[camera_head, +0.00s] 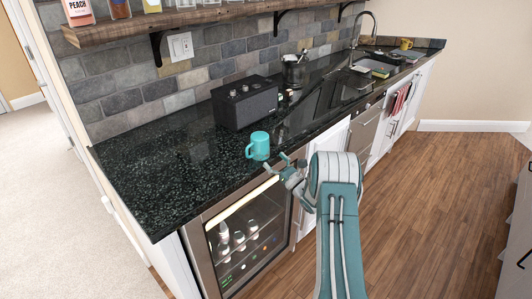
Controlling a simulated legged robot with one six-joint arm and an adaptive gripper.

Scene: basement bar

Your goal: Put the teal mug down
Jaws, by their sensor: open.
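The teal mug (259,146) stands upright on the dark speckled countertop (150,170), close to its front edge and above the glass-door fridge. Its handle points to the left. My gripper (285,166) is open just to the lower right of the mug, at the counter's front edge. The fingers look empty, and a small gap seems to lie between them and the mug. My arm reaches up from the bottom of the view.
A black speaker box (245,102) stands behind the mug. A dark pot with utensils (294,72) is farther back by the tiled wall. A wooden shelf (170,20) overhangs the counter at upper left. The counter's left part is clear.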

